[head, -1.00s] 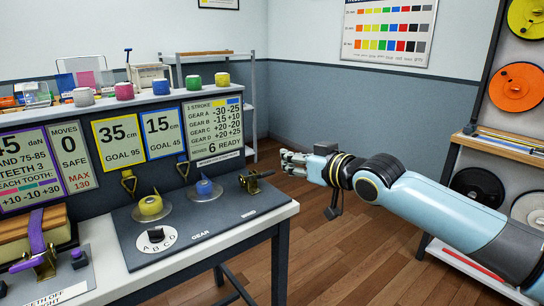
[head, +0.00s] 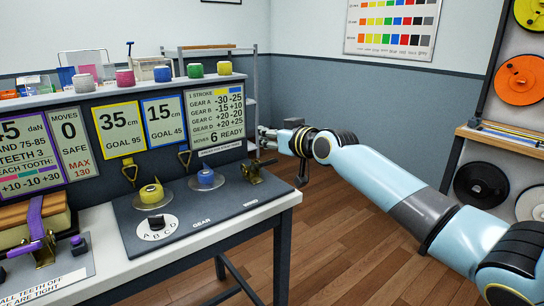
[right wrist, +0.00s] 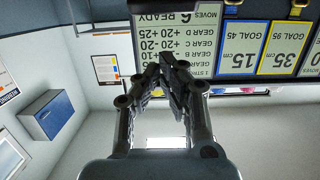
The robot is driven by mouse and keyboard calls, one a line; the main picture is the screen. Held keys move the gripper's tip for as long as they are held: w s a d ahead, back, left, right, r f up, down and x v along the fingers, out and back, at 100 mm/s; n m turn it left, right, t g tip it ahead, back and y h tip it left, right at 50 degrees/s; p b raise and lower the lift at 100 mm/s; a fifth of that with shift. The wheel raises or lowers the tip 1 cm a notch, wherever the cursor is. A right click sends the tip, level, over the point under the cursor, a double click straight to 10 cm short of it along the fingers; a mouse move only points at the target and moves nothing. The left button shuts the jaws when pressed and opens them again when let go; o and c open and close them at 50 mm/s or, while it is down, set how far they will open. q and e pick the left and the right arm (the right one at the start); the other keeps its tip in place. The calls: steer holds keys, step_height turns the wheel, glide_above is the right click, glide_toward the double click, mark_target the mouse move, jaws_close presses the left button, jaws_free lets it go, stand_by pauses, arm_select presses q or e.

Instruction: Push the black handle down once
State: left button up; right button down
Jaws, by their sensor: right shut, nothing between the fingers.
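The black handle (head: 267,163) sticks out to the right from a small brass mechanism (head: 251,173) at the right end of the dark panel. My right gripper (head: 263,134) is shut and empty. In the head view it shows just above the handle, apart from it; the depth between them is hard to judge. In the right wrist view my right gripper's fingers (right wrist: 172,62) come together in front of the upside-down display board. The handle cannot be made out in that view. My left gripper is not in view.
The dark panel (head: 225,205) carries a yellow knob (head: 151,194), a blue knob (head: 206,177) and a lettered dial (head: 157,228). A display board (head: 214,116) stands behind the handle and reads "6 READY". The floor right of the table (head: 262,215) is clear.

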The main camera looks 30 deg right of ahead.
mark_target(268, 163)
steer(key=shift+s+f, duration=0.3)
steer(key=shift+f, duration=0.3)
steer(key=shift+s+f, duration=0.25)
steer(key=shift+f, duration=0.35)
steer(key=shift+s+f, duration=0.3)
steer(key=shift+f, duration=0.3)
